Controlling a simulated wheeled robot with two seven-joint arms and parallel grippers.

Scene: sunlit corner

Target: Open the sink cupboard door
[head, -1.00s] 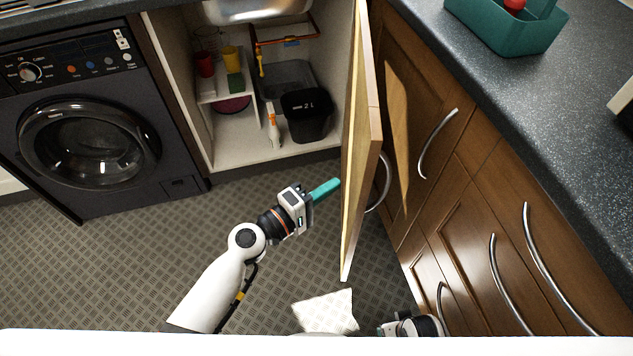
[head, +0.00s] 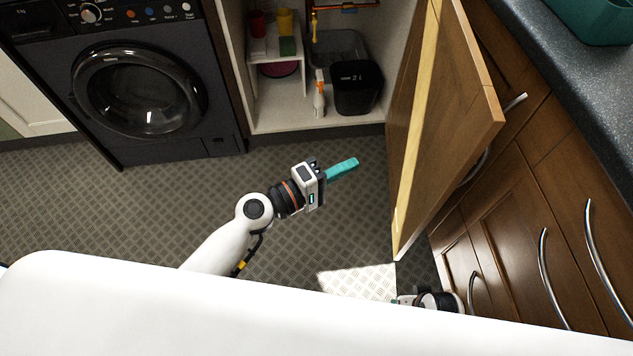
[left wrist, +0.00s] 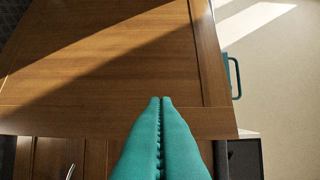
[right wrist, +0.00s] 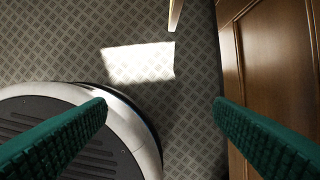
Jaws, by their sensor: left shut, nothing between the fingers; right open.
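The sink cupboard door (head: 450,110) stands wide open in the head view, swung out towards the drawer units on the right. Its inner face and pale edge show. My left gripper (head: 343,170) is shut and empty, in front of the open cupboard and left of the door, apart from it. In the left wrist view the shut teal fingers (left wrist: 161,125) point at a brown wooden panel (left wrist: 110,75). My right gripper is open and empty; its two fingers (right wrist: 160,118) show in the right wrist view above the floor.
The cupboard interior holds a black bin (head: 356,88), a spray bottle (head: 319,93) and cups on a shelf. A washing machine (head: 140,90) stands left. Drawer fronts with curved handles (head: 553,275) line the right. The patterned floor (head: 110,215) is clear.

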